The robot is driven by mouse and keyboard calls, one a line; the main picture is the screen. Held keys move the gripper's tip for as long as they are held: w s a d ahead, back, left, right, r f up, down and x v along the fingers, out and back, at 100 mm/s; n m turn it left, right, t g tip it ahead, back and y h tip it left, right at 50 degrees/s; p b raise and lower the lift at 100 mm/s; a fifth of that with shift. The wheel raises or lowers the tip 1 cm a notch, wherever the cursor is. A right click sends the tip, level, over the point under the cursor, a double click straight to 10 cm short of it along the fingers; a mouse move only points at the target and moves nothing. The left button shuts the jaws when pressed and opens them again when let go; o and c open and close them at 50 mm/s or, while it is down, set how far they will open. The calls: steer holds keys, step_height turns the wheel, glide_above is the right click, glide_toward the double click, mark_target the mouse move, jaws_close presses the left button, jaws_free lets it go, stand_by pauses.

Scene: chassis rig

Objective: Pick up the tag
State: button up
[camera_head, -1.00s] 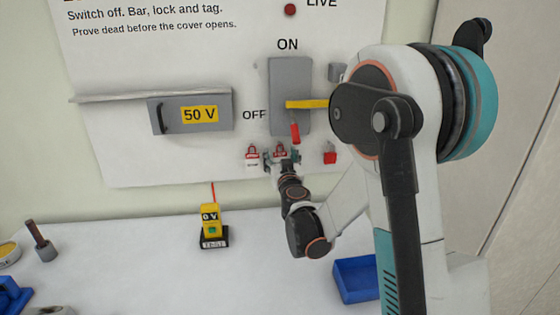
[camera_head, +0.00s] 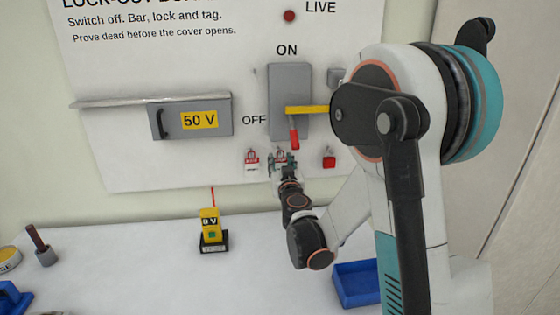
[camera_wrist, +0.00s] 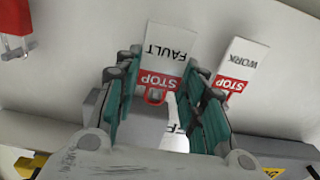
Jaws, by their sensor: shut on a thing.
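A white tag with a red STOP band and the word FAULT (camera_wrist: 168,55) shows upside down in the wrist view. My gripper (camera_wrist: 160,98) has its teal-lined fingers on both sides of the tag's red end, shut on it. In the head view my gripper (camera_head: 283,160) is at the board below the switch, with the tag (camera_head: 281,156) mostly hidden by the fingers. A second tag, marked STOP and WORK (camera_wrist: 238,68), is just right of the fingers in the wrist view. It hangs left of my gripper in the head view (camera_head: 251,160).
A red padlock (camera_head: 329,157) hangs right of my gripper. The switch box (camera_head: 289,82) with its yellow bar (camera_head: 306,109) is above. A yellow meter (camera_head: 210,229) and a blue tray (camera_head: 357,284) stand on the white bench, which has clear room between them.

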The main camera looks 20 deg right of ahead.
steer(key=s+a+b, duration=0.1)
steer(key=s+a, duration=0.2)
steer(key=s, duration=1.2)
steer(key=shift+s+f, duration=0.25)
steer(key=shift+s, duration=0.05)
steer(key=shift+b, duration=0.8)
steer(key=shift+w+r+b, duration=0.25)
steer(key=shift+b, duration=0.65)
steer(key=shift+w, duration=0.1)
